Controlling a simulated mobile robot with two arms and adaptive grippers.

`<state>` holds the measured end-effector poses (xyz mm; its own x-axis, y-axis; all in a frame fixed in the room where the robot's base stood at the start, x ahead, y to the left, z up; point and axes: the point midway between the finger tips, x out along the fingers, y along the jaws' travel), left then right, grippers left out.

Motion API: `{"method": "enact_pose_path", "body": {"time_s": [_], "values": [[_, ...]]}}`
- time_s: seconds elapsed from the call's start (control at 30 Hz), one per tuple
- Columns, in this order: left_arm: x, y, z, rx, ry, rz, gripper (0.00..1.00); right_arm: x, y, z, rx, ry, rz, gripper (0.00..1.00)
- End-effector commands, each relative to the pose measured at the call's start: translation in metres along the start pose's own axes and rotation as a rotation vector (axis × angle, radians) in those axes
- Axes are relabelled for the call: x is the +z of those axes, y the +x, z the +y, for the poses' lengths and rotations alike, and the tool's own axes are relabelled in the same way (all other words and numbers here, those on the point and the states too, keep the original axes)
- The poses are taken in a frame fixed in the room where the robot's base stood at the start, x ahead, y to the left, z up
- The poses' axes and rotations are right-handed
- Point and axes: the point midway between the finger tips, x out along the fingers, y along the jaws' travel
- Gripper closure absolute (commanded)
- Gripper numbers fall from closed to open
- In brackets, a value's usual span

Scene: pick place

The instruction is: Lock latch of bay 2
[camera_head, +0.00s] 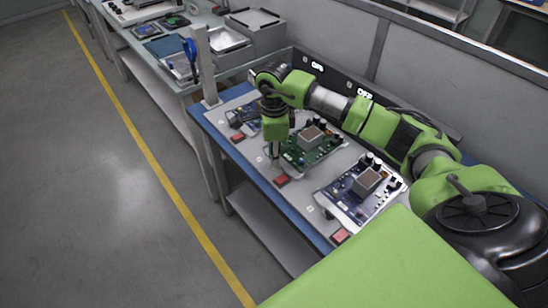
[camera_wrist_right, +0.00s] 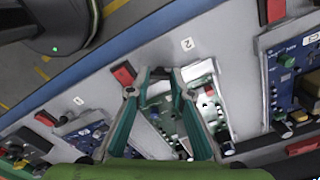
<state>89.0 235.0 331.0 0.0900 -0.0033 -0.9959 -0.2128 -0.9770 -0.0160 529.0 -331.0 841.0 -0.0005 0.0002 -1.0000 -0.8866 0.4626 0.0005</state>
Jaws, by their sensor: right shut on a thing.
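The bay 2 latch is a red block at the front edge of the middle bay (camera_head: 280,181); in the wrist view the red latch (camera_wrist_right: 124,73) lies beside the fingertips, near the label "2" (camera_wrist_right: 187,44). A green circuit board (camera_head: 313,150) sits in this bay, behind the latch. My right gripper (camera_head: 276,166) points down at the latch from above. Its teal fingers (camera_wrist_right: 160,75) are close together at the tips and shut on part of the latch; the gripped part is mostly hidden. My left gripper is in neither view.
Blue boards lie in the bays on either side, one nearer (camera_head: 355,205) and one farther (camera_head: 240,117). Their red latches (camera_head: 340,235) (camera_head: 237,138) line the front edge. A post (camera_head: 204,65) stands at the table's far end. Grey trays (camera_head: 255,22) stand beyond. The floor in front is clear.

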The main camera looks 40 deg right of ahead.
Motion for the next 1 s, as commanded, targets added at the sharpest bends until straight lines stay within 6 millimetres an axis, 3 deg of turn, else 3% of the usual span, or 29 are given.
{"method": "enact_pose_path", "body": {"time_s": [1.0], "values": [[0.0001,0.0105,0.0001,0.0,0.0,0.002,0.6,-0.0004,-0.0003,-0.0006,-0.001,0.891,0.0,1.0]]}}
